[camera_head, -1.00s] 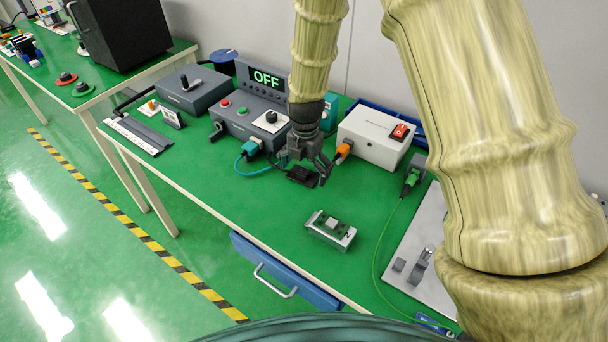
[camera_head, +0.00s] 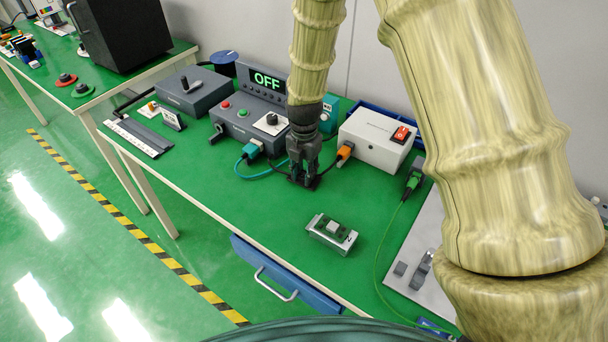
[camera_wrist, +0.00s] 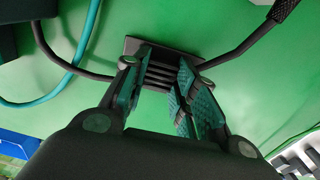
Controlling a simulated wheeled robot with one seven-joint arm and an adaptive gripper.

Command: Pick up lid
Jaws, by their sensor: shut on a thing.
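No part is clearly marked as the lid. A dark rectangular piece with ribs (camera_wrist: 160,73) lies on the green tabletop in the wrist view, with black cable showing on both sides of it. My gripper (camera_head: 303,182) points down at the table in the head view and hides most of this piece. In the wrist view, the teal-padded fingers of my gripper (camera_wrist: 160,80) stand on either side of its ribbed part and are shut on it. A small open metal box with a green circuit board (camera_head: 332,233) stands apart, nearer the table's front edge.
A white box with a red switch (camera_head: 376,140) and an orange plug (camera_head: 345,151) stands right of my gripper. A grey control unit reading OFF (camera_head: 245,115) is behind left. A teal cable (camera_wrist: 82,50) passes left of the fingers.

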